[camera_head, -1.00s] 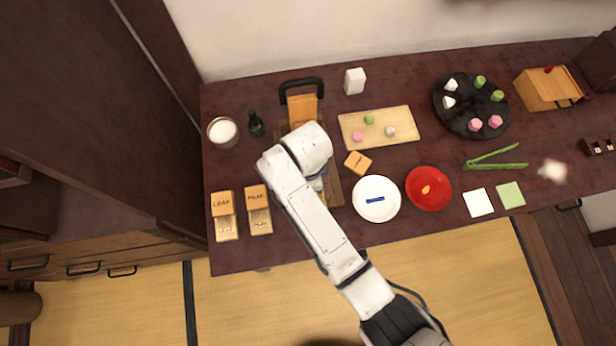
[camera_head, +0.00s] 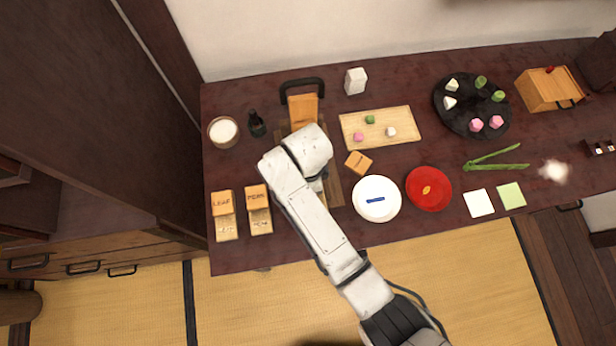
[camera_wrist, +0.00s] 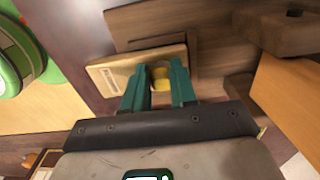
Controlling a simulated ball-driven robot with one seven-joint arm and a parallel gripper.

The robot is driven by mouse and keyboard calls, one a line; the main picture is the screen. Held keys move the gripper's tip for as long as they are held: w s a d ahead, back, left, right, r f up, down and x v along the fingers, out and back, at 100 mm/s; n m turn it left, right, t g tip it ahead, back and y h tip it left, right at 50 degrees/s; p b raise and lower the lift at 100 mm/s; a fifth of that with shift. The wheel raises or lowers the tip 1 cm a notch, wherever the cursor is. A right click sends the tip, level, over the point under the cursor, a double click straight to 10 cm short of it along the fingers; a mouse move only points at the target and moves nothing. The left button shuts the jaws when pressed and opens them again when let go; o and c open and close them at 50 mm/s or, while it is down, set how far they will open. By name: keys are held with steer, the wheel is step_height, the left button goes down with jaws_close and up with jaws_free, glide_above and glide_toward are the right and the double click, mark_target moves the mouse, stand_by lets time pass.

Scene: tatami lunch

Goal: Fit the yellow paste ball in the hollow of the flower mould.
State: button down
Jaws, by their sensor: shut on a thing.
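My gripper (camera_wrist: 159,78) has teal fingers that point at a pale wooden block (camera_wrist: 112,76) with a label plate in the wrist view. The fingers are shut on the yellow paste ball (camera_wrist: 161,84). The ball is over or at the block's face. I cannot tell whether it rests in a hollow. The block is likely the flower mould, but its label is too small to read. In the head view my arm covers the gripper, the ball and most of the block.
The block is on a brown board (camera_head: 335,190). LEAF and another labelled mould (camera_head: 257,197) stand left. An orange-brown labelled block (camera_head: 358,162), white plate (camera_head: 376,198) and red plate (camera_head: 429,188) lie right. A tray of sweets (camera_head: 408,118) is behind.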

steer(key=shift+f, duration=0.15)
steer(key=c, duration=0.8)
jaws_free()
steer(key=shift+r+p, duration=1.95)
steer(key=shift+r, duration=1.55)
